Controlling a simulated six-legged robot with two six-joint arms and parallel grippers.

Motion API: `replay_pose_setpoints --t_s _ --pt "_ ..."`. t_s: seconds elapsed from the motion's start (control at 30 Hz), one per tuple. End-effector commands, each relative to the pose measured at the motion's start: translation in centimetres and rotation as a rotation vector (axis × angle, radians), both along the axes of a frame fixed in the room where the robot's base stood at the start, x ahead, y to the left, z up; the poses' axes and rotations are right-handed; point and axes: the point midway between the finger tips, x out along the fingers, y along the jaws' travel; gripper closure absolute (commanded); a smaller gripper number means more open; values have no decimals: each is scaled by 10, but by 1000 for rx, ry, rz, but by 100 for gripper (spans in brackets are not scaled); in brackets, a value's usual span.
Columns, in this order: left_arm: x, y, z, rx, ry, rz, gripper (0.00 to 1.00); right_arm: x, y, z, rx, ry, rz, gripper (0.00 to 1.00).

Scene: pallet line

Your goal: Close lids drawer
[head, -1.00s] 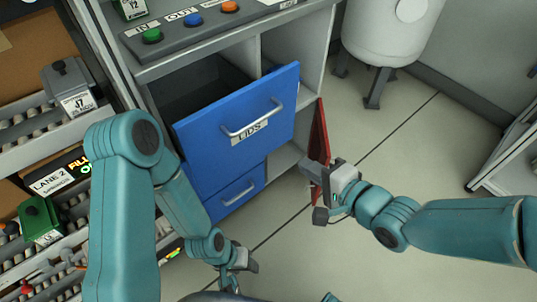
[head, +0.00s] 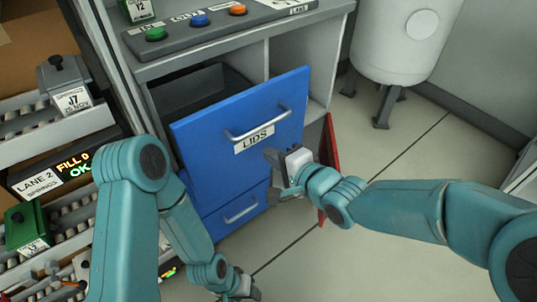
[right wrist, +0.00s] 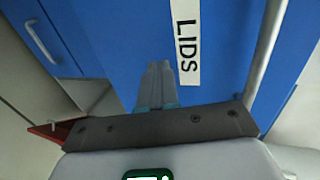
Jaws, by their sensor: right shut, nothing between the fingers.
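The blue lids drawer (head: 210,131) is pulled open from the grey cabinet, its dark inside showing behind the front. Its front carries a metal handle (head: 258,128) and a white LIDS label. My right gripper (head: 274,168) is shut and empty, in front of the lower right part of the drawer front, below the handle. In the right wrist view the shut fingers (right wrist: 158,85) point at the blue front beside the label (right wrist: 186,45); I cannot tell whether they touch it. My left gripper (head: 243,292) is low at the bottom edge, too small and partly cut off to read.
A second blue drawer (head: 225,221) sits below, seemingly shut. A red door (head: 331,165) stands open at the cabinet's right. A button panel (head: 215,24) is on top. Roller lanes (head: 85,125) with boxes are at left, a white tank (head: 395,40) at back right.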

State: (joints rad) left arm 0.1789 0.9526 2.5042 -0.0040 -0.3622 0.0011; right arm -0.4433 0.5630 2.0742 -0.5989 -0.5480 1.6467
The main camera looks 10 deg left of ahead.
Motion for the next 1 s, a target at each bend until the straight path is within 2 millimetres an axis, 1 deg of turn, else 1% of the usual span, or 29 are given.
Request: replay_pose_setpoints --t_s 0.03,0.2,0.63,0.77,1.0 --pt "0 0 -3 0 0 2 49 4 6 -2 0 -2 3 100" --pt "1 1 -5 0 -1 5 49 11 14 -1 1 1 1 100" --pt "1 1 -3 1 -2 5 49 12 16 1 0 1 0 100" --pt "0 0 2 0 -1 1 49 17 22 2 -1 1 1 100" --pt "-2 -1 20 -1 3 -6 49 34 45 4 -1 2 2 100"
